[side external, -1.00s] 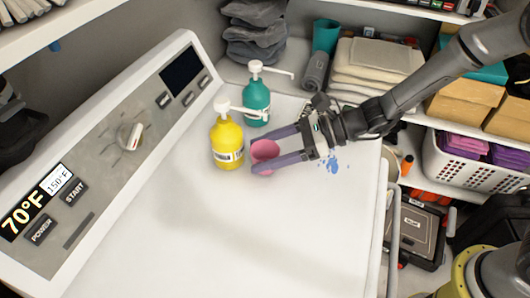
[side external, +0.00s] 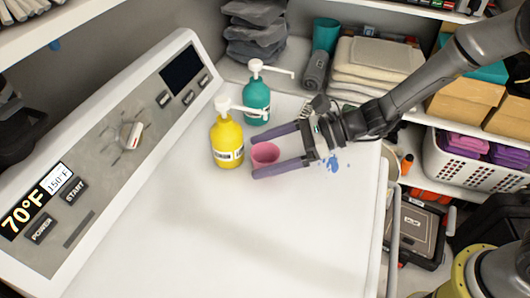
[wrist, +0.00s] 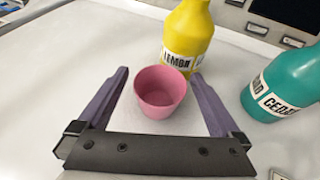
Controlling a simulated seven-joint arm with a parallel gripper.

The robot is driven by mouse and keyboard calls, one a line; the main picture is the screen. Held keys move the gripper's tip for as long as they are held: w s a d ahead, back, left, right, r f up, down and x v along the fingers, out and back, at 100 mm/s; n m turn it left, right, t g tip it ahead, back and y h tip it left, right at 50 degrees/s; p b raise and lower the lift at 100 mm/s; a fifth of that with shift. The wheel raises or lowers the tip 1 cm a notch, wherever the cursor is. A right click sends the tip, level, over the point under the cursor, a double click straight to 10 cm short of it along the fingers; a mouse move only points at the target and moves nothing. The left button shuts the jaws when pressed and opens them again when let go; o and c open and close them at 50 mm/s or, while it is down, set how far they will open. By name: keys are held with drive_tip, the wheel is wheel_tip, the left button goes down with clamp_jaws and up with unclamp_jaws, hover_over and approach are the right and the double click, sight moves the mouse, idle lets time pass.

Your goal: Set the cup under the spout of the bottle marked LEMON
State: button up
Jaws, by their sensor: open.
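The pink cup (side external: 265,154) stands upright on the white surface, just right of the yellow bottle (side external: 226,143). In the wrist view, the yellow bottle (wrist: 187,40) reads LEMON and stands just behind the cup (wrist: 160,92). Its white spout (side external: 245,110) points right, and the tip appears above the cup in the side view. My gripper (side external: 247,158) is open, with a purple finger on each side of the cup. In the wrist view, gaps show between the cup and both fingers (wrist: 159,73). The cup's base is partly hidden in the side view.
A teal bottle (side external: 256,98) with a white pump stands behind the yellow one; its label reads CEDAR in the wrist view (wrist: 283,85). A control panel (side external: 110,155) slopes up at the left. The front of the white surface (side external: 220,235) is clear.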

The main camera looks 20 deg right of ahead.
drive_tip(key=v, duration=1.2)
drive_tip(key=shift+f, duration=0.1)
drive_tip(key=shift+s, duration=0.1)
drive_tip(key=s+d+r+n+g+h, duration=0.1)
drive_tip(key=s+d+r+n+h, duration=0.1)
drive_tip(key=s+n, duration=0.4)
drive_tip(key=s+d+r+n+g+h, duration=0.1)
drive_tip(key=s+d+r+n+g, duration=0.1)
drive_tip(key=s+n, duration=0.35)
drive_tip(key=s+d+n+t+h, duration=0.1)
drive_tip(key=s+d+n+h, duration=0.3)
drive_tip(key=d, duration=0.4)
drive_tip(key=s+d+r+n+t+h, duration=0.1)
drive_tip(key=s+d+n+t+h, duration=0.1)
drive_tip(key=s+d+n+h, duration=0.3)
drive_tip(key=d+n, duration=0.2)
drive_tip(key=d, duration=0.1)
drive_tip(key=shift+r+t, duration=0.2)
drive_tip(key=shift+t, duration=0.1)
